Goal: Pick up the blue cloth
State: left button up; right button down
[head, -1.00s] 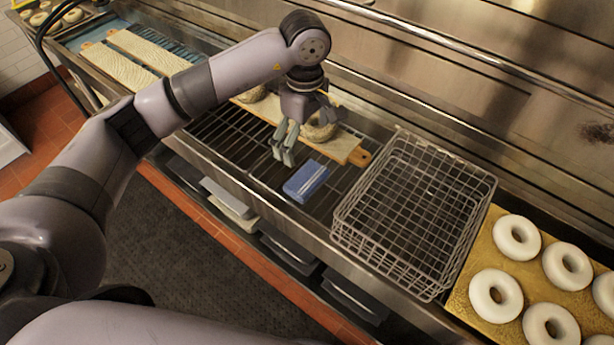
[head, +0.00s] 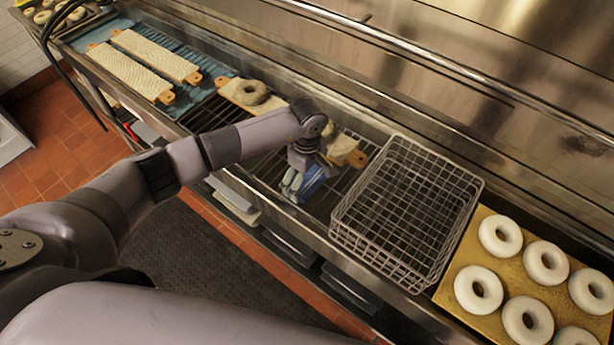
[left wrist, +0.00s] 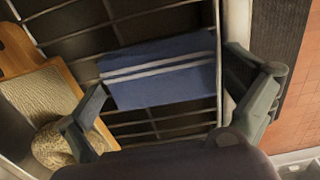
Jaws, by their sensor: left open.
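The blue cloth (left wrist: 160,72) is a folded blue rectangle with white stripes, lying on a dark wire rack. In the left wrist view it lies between the two open fingers of my left gripper (left wrist: 170,100). In the head view my left gripper (head: 292,188) is right over the cloth (head: 314,182) and hides part of it. The gripper is open, and I cannot tell whether a finger touches the cloth. My right gripper is not in view.
A wire basket (head: 405,205) stands just right of the cloth. A wooden board (left wrist: 38,100) with a seeded bagel (left wrist: 62,147) lies close to one finger. A gold tray (head: 455,283) of pale bagels is further right. A steel counter edge runs along the front.

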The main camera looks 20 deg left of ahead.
aim_at(307, 178)
pick_arm(q)
jog(key=shift+f, duration=0.1)
jog(key=shift+c, duration=0.2)
jog(key=c, duration=0.8)
jog(key=shift+w, duration=0.1)
jog(key=shift+r+b, duration=3.25)
jog(key=shift+r, duration=6.8)
